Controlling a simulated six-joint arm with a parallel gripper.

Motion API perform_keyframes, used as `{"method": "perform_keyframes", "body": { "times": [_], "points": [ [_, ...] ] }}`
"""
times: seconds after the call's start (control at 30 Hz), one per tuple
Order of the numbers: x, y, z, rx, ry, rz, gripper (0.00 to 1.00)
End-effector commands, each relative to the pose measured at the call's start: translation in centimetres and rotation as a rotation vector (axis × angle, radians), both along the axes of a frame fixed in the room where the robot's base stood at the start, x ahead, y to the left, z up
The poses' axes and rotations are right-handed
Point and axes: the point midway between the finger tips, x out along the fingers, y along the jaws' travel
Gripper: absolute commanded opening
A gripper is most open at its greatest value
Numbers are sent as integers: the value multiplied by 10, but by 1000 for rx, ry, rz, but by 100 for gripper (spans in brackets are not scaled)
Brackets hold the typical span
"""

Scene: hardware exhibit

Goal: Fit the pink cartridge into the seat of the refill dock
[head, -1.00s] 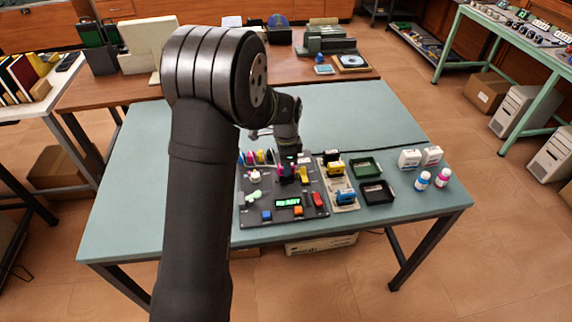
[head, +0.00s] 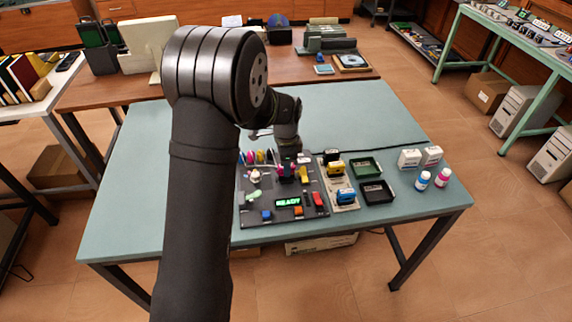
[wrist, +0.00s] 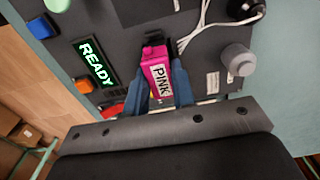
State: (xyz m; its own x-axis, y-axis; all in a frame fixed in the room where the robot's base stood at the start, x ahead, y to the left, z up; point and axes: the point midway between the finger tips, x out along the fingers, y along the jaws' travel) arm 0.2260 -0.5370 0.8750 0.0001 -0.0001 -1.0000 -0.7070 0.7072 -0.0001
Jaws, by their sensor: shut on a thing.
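The pink cartridge (wrist: 157,74), with a white "PINK" label, sits between the two fingers of my gripper (wrist: 160,88) in the wrist view. My gripper is shut on its sides. The cartridge's far end meets a dark part of the dock; I cannot tell how deep it sits. In the head view my gripper (head: 287,173) is low over the dark refill dock (head: 253,212), and the cartridge is mostly hidden there. The seat is hidden by the gripper and cartridge. The dock's green display reads "READY" (wrist: 97,62).
Orange (wrist: 84,85) and blue (wrist: 41,27) buttons flank the display. A grey knob (wrist: 238,60) and white cables (wrist: 207,22) are beside the cartridge. Right of the dock are yellow (head: 335,170) and blue (head: 345,197) cartridges, a green tray (head: 365,167) and a black tray (head: 376,191).

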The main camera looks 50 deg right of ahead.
Motion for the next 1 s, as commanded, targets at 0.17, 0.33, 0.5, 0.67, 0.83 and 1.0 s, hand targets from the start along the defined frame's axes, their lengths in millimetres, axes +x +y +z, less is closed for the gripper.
{"method": "perform_keyframes", "body": {
  "times": [0.17, 0.33, 0.5, 0.67, 0.83, 1.0],
  "points": [
    [0, 0, -3, 1, 1, 0, 7],
    [0, 0, -5, 1, 1, 0, 7],
    [0, 0, -7, 1, 1, 0, 7],
    [0, 0, -9, 1, 1, 0, 7],
    [0, 0, -10, 0, 0, 0, 7],
    [0, 0, -11, 0, 0, 0, 7]
  ]
}}
